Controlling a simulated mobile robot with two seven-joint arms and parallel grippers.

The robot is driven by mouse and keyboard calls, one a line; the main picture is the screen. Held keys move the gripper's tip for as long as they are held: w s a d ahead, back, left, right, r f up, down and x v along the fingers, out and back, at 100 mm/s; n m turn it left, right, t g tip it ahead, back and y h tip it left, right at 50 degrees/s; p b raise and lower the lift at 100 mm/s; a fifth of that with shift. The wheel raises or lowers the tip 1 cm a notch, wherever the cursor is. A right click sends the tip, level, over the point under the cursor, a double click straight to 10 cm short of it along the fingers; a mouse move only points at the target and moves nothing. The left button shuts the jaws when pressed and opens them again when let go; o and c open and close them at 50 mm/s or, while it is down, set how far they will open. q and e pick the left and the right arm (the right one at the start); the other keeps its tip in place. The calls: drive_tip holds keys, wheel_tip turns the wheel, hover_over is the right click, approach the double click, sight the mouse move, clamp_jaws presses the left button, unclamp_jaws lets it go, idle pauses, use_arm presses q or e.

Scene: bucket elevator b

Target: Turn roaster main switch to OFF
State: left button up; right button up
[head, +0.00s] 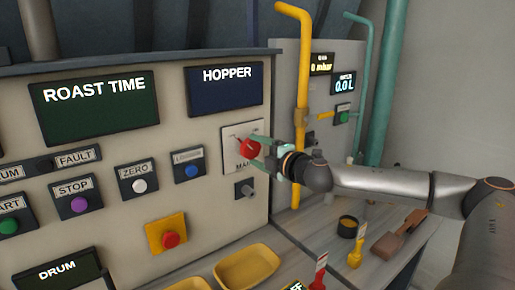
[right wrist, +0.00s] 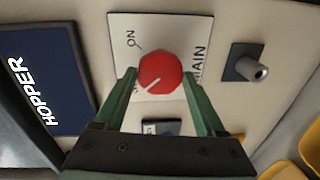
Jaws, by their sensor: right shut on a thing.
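The main switch is a red round knob (head: 250,149) on a white plate (head: 229,135) on the roaster panel, below the HOPPER display. In the right wrist view the knob (right wrist: 160,72) sits between the two green fingers of my right gripper (right wrist: 161,82), which is shut on it. The plate (right wrist: 168,22) carries ON at upper left and MAIN at right, partly covered. The knob's white line points to the lower left of that view, away from ON, toward lettering mostly hidden by a finger. My left gripper is not in view.
A grey knob (head: 244,189) is just below the switch plate. A blue button (head: 188,170) and a red button on a yellow plate (head: 167,234) are to the left. A yellow pipe (head: 303,90) rises behind my right gripper. Yellow trays (head: 246,267) stand below.

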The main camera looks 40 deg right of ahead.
drive_tip(key=shift+n, duration=0.5)
drive_tip(key=o, duration=1.3)
drive_tip(key=shift+s+b, duration=0.25)
drive_tip(key=shift+b, duration=0.2)
drive_tip(key=s+b, duration=0.2)
drive_tip(key=b, duration=0.1)
drive_tip(key=shift+s+a, duration=0.2)
drive_tip(key=shift+s, duration=0.05)
drive_tip(key=b, duration=0.4)
approach(253, 150)
drive_tip(key=shift+s+a+r, duration=0.15)
drive_tip(key=shift+s, duration=1)
drive_tip(key=shift+s+a+r, duration=0.1)
drive_tip(key=shift+s+r, duration=0.05)
drive_tip(key=shift+s, duration=0.95)
